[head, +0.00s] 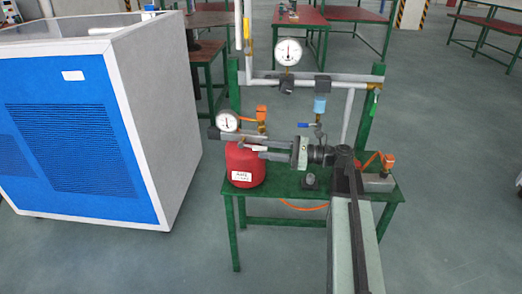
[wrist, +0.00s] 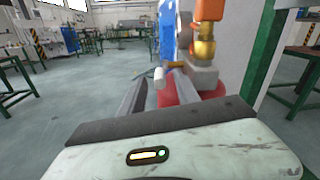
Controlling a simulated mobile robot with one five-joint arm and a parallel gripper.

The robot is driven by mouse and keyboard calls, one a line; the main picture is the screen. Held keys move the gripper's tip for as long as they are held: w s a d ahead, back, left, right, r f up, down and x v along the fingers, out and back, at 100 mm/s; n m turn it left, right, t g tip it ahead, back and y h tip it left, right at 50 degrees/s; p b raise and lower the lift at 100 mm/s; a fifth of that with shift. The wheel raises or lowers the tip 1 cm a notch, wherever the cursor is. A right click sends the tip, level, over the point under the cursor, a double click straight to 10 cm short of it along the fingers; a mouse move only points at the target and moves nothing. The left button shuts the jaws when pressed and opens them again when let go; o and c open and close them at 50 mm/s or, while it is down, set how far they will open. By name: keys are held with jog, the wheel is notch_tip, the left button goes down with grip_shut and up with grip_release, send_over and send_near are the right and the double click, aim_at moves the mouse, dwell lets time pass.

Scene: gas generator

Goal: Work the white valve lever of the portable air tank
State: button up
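The portable air tank (head: 245,168) is red with a white label and stands at the left end of the green table. Its white valve lever (head: 262,149) shows as a small pale bar by the tank's top. In the wrist view, the lever's pale end (wrist: 160,77) appears between my fingers, with the red tank (wrist: 165,98) behind. My gripper (head: 254,147) reaches left over the tank's top with its fingers apart. I cannot tell whether either finger touches the lever. The tank's fittings are partly hidden by the fingers.
A dial gauge (head: 227,121) and an orange-topped fitting (head: 261,113) stand close above the tank. A pipe frame with a second gauge (head: 288,51) rises behind the green table (head: 285,187). A blue and white cabinet (head: 150,120) stands at left. The front floor is clear.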

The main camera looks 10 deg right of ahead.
aim_at(255, 148)
jog(key=shift+x, duration=1.5)
grip_shut()
